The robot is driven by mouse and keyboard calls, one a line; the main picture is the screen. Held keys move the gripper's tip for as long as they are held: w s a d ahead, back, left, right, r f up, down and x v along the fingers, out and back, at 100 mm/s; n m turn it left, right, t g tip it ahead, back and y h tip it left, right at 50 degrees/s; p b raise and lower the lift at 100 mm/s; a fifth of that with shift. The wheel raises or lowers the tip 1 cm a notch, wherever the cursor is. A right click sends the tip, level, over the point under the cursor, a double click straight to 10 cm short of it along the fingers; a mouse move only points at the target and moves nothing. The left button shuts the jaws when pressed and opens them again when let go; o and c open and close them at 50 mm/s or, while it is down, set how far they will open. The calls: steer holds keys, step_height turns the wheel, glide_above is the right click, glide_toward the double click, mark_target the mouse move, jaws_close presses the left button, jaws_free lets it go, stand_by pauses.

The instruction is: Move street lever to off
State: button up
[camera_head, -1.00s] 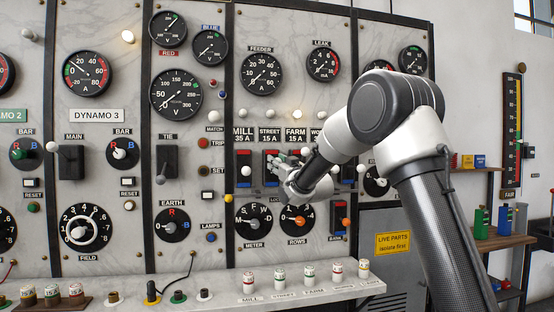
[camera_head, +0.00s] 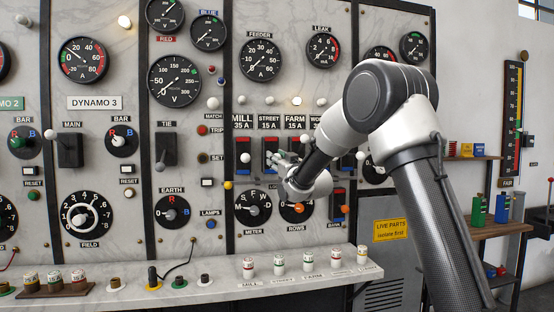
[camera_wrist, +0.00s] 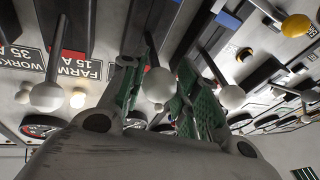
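The street lever has a white ball knob (camera_wrist: 160,85) on a dark rod in the wrist view. Its red-backed slot (camera_head: 270,143) is below the "STREET 15 A" label in the head view. My gripper (camera_wrist: 162,95) has its green-padded fingers on either side of the street knob, apart from each other. Whether either pad touches the knob is hard to tell. In the head view, my gripper (camera_head: 281,160) is in front of the street slot and partly hides it and the knob.
The mill lever knob (camera_head: 245,158) is close on the left, and the farm lever knob (camera_wrist: 47,96) is on the other side. A yellow knob (camera_wrist: 295,25) and rotary dials (camera_head: 252,209) are nearby. A shelf with fuses (camera_head: 249,268) juts out below.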

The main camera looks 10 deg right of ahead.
steer(key=o, duration=0.3)
steer(key=shift+w+f, duration=0.1)
steer(key=v, duration=1.2)
